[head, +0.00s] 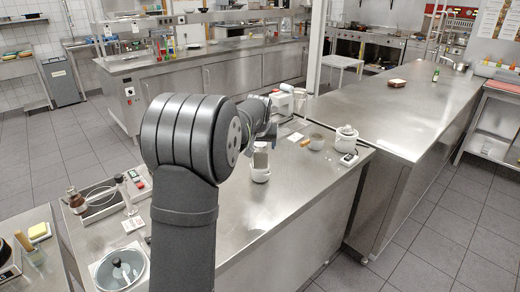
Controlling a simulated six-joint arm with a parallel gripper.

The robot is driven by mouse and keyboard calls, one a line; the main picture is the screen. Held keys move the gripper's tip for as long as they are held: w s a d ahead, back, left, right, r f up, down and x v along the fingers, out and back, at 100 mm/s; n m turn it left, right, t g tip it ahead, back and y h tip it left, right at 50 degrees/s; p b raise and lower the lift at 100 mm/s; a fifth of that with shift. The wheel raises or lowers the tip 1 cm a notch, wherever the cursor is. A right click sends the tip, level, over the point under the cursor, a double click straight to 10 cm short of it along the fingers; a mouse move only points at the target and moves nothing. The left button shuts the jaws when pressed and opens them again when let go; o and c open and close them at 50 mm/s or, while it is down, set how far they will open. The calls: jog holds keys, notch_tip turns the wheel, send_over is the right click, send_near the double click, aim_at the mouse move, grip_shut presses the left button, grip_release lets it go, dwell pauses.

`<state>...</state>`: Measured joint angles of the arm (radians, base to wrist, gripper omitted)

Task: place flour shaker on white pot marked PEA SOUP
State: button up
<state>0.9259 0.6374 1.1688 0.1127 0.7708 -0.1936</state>
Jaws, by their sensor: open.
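A small pale grey shaker-like container (260,157), which looks like the flour shaker, stands upright above a small round white pot (260,175) on the steel counter. It appears to rest on the pot, but the contact is too small to be sure of. No PEA SOUP lettering can be read. Another white pot with a lid (346,139) stands farther right. My gripper (266,138) is open, just above and beside the shaker's top; its fingers are small and partly hidden by my arm.
A white appliance (284,102) is behind my gripper. The counter's front right part is clear.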

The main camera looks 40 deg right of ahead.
aim_at(260, 147)
jog(key=v, duration=0.7)
jog(key=shift+s+r, duration=0.1)
jog(key=shift+r, duration=0.05)
jog(key=x, duration=1.1)
jog(key=shift+f, duration=0.35)
jog(key=shift+w+d+r, duration=0.1)
jog(key=shift+w+d, duration=0.1)
jog(key=shift+w, duration=0.1)
jog(key=shift+r, duration=1.7)
jog(key=shift+s+a+f, duration=0.1)
jog(key=shift+f, duration=0.05)
